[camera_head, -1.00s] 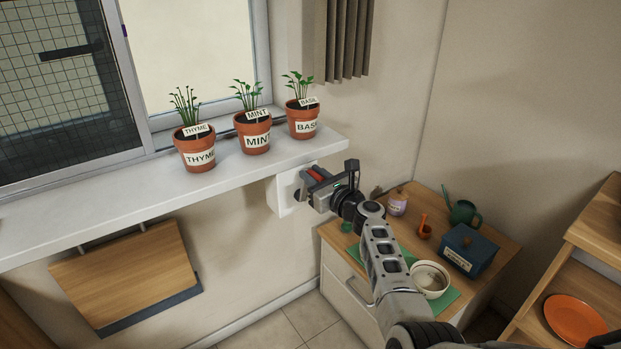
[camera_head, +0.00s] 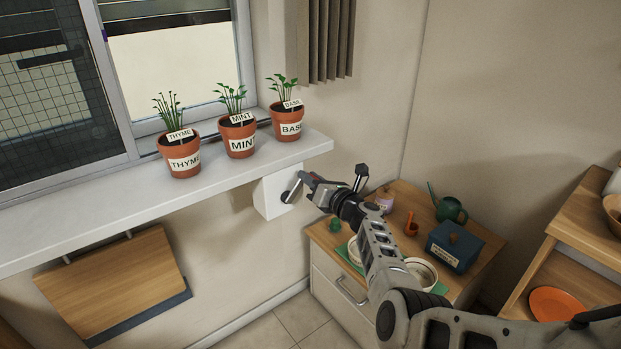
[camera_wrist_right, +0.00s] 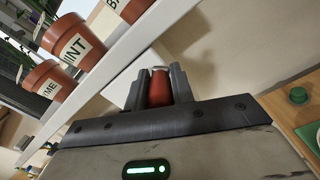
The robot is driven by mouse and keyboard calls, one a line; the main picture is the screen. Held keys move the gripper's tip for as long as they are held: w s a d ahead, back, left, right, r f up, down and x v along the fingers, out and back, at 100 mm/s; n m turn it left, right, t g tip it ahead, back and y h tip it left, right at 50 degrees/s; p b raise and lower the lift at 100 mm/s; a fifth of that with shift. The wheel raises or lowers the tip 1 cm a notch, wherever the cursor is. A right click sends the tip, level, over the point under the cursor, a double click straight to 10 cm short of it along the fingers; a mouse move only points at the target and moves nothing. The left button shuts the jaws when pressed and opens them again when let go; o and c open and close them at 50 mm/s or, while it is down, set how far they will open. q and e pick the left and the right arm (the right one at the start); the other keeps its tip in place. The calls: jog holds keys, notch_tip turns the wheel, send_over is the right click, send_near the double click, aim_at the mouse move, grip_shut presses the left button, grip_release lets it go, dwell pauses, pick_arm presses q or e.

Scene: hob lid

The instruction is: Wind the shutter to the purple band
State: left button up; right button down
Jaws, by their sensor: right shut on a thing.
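The dark slatted shutter (camera_head: 165,20) shows at the top of the window. Its lower edge looks close to the height of a small purple band (camera_head: 104,35) on the window frame. A white winder box (camera_head: 268,200) is under the right end of the sill, with a dark crank arm (camera_head: 291,191) on its face. My right gripper (camera_head: 308,180) is at the crank. In the right wrist view its fingers are shut on the red crank knob (camera_wrist_right: 160,88). The fingers hide the knob's sides. My left gripper is not in view.
Pots of thyme (camera_head: 180,156), mint (camera_head: 238,136) and basil (camera_head: 287,123) stand on the white sill (camera_head: 120,200) above the crank. Below right, a wooden-topped cabinet (camera_head: 480,262) holds a blue box (camera_head: 455,250), a green watering can (camera_head: 450,210) and bowls.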

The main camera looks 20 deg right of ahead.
jog(key=shift+d+f, duration=0.2)
jog(key=c, duration=1.2)
grip_release()
jog(key=shift+c, duration=0.2)
jog(key=shift+a, duration=0.1)
jog(key=shift+s, duration=0.1)
jog(key=shift+s+p, duration=0.25)
jog(key=shift+p, duration=0.05)
pick_arm(q)
jog(key=p, duration=0.1)
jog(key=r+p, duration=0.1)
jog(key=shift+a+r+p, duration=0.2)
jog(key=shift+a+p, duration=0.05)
jog(key=shift+p, duration=0.1)
pick_arm(e)
jog(key=v, duration=1.5)
jog(key=shift+s, duration=0.15)
